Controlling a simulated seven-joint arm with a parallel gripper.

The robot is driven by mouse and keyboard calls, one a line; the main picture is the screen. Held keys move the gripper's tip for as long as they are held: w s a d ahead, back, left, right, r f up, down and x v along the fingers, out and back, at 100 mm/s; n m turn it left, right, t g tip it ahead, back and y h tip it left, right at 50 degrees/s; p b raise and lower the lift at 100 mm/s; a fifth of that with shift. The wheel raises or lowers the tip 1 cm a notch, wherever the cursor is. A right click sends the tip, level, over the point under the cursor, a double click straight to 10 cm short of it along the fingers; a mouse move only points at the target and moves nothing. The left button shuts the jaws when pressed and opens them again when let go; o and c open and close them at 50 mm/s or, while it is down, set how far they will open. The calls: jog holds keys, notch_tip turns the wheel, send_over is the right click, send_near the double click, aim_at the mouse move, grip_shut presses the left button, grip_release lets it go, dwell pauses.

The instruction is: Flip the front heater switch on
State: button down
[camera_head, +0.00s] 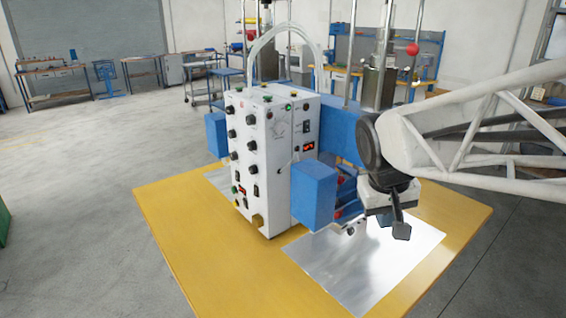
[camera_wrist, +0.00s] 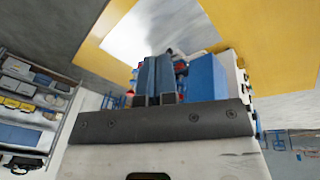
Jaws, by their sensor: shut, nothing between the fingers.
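The white control box (camera_head: 275,165) stands on the yellow table, with dark knobs, small lights and red displays on its faces. One dark rocker switch (camera_head: 306,127) is on its right-hand face above a red display; another small dark switch (camera_head: 256,190) is low on its left-hand face. I cannot tell which is the front heater switch, nor either one's position. My gripper (camera_head: 401,232) is right of the box, above the metal sheet, apart from both switches. In the wrist view its two dark fingers (camera_wrist: 154,62) are together and empty.
A blue block (camera_head: 314,194) juts out from the box's right-hand face, between it and my gripper. A shiny metal sheet (camera_head: 365,270) lies on the yellow table (camera_head: 185,225). A clear hose (camera_head: 262,45) arches above the box. Red-knobbed levers (camera_head: 412,49) rise behind.

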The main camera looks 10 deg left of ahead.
jog(key=w+a+n+h, duration=0.1)
jog(key=w+a+n, duration=0.1)
jog(key=w+a, duration=0.85)
jog(key=n+t+h, duration=0.4)
jog(key=n, duration=0.1)
send_near(237, 176)
jog(key=s+a, duration=0.4)
jog(key=a, duration=0.1)
jog(key=shift+s, duration=0.2)
jog(key=shift+f, duration=0.2)
jog(key=shift+w+d+r+x, duration=0.2)
jog(key=shift+w+r+x, duration=0.1)
jog(key=shift+x, duration=1.85)
jog(key=shift+w+d+r+x, duration=0.2)
jog(key=shift+r+x, duration=0.15)
jog(key=shift+x, duration=1.85)
jog(key=shift+w+d+r+x, duration=0.2)
jog(key=shift+r+x, duration=0.1)
jog(key=shift+x, duration=1.85)
